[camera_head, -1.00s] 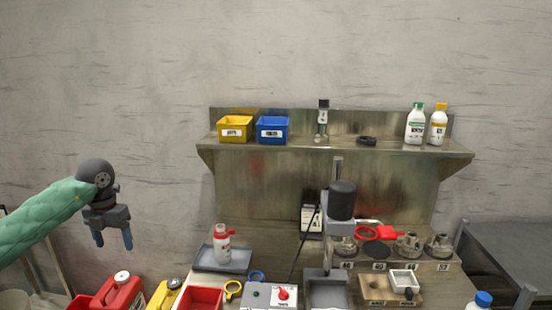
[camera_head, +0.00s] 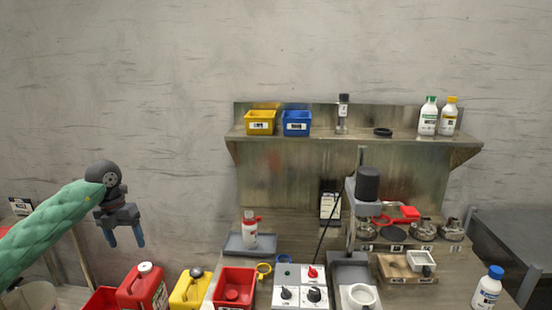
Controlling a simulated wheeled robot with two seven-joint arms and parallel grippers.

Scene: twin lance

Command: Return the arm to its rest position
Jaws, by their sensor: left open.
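My left arm, in a green quilted sleeve, comes in from the left edge. Its left gripper (camera_head: 125,240) points down with two blue fingers spread apart and nothing between them. It hangs in front of the bare wall, left of the metal shelf and above the red canister (camera_head: 143,288) in the picture. My right arm and right gripper are not in view.
The shelf (camera_head: 350,142) holds yellow and blue bins. Wall space around the gripper is clear.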

